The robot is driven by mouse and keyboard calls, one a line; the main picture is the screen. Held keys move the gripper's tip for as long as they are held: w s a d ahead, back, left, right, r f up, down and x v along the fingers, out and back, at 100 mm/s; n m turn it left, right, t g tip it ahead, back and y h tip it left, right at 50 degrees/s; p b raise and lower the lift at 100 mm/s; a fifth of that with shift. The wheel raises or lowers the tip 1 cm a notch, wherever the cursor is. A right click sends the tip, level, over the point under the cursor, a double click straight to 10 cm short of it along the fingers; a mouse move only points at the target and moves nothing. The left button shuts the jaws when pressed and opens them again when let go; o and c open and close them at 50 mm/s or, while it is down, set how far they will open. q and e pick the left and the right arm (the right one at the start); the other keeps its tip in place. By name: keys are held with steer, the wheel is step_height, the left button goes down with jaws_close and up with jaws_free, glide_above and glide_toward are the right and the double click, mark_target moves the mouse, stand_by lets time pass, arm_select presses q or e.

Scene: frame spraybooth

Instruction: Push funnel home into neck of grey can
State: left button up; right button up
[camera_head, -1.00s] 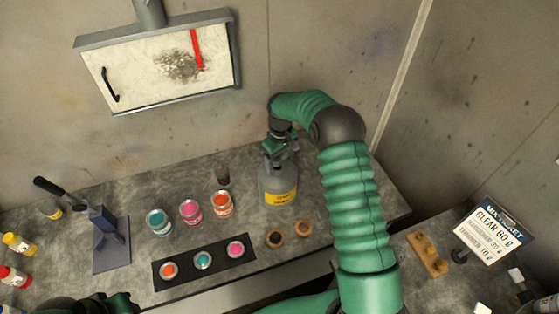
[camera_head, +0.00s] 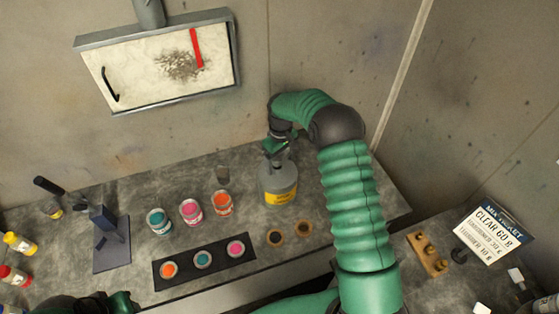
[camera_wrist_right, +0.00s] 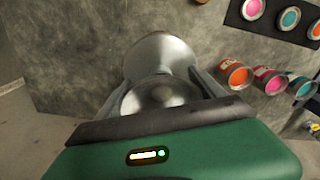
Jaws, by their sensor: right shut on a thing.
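The grey can (camera_head: 279,185) with a yellow label stands upright on the bench in the head view. My right gripper (camera_head: 274,148) is directly over its top. In the right wrist view, my right gripper (camera_wrist_right: 163,92) is shut on the metal funnel (camera_wrist_right: 160,98), with a finger on each side of it. The can's silver body (camera_wrist_right: 160,53) shows just beyond the funnel. How deep the funnel sits in the neck is hidden. A green and dark part of my left arm shows at the lower left edge of the head view; its fingers cannot be made out.
Open paint tins, teal (camera_head: 159,221), pink (camera_head: 190,212) and orange (camera_head: 222,204), stand left of the can. A dark strip (camera_head: 220,268) with small paint pots lies in front. A dark stand (camera_head: 108,240) is further left. A sign (camera_head: 490,233) stands at right.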

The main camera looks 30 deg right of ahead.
mark_target(280, 173)
steer(key=shift+f+b, duration=1.1)
steer(key=shift+f, duration=0.65)
steer(key=o, duration=1.4)
steer(key=shift+d, duration=0.1)
steer(key=shift+c, duration=0.2)
step_height(280, 173, up, 17)
steer(key=b, duration=0.4)
steer(key=shift+d+f, duration=0.15)
steer(key=shift+f, duration=0.05)
